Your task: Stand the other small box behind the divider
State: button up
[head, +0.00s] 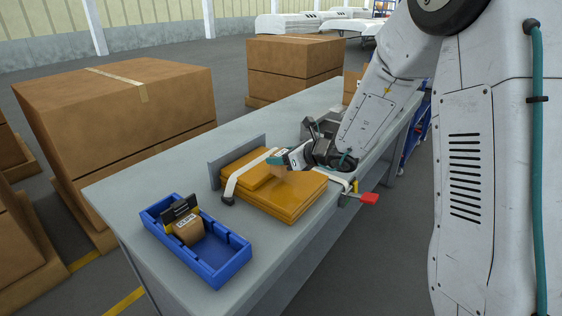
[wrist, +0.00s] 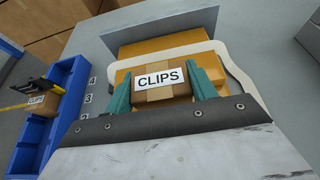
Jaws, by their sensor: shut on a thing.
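My gripper (head: 279,163) is shut on a small brown box (wrist: 163,83) with a white CLIPS label, gripped between teal fingers. In the head view the held box (head: 278,172) is at the top of an orange stack; I cannot tell whether it touches. Another small box (head: 189,231), also labelled CLIPS, sits in a blue bin (head: 232,264) against a black divider (head: 179,208), on its near side. The wrist view shows that box (wrist: 42,103) and the divider (wrist: 33,85) at the left.
The orange stack (head: 287,203) has a white strap (head: 243,176) over it and a grey plate (head: 237,158) behind it. A red handle (head: 369,198) sticks out at the table's right edge. Grey table (head: 125,191) is bare left of the bin. Large cartons (head: 125,105) stand beyond the table.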

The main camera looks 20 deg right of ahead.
jog(key=shift+f, duration=1.3)
jog(key=shift+f, duration=0.15)
jog(key=o, duration=1)
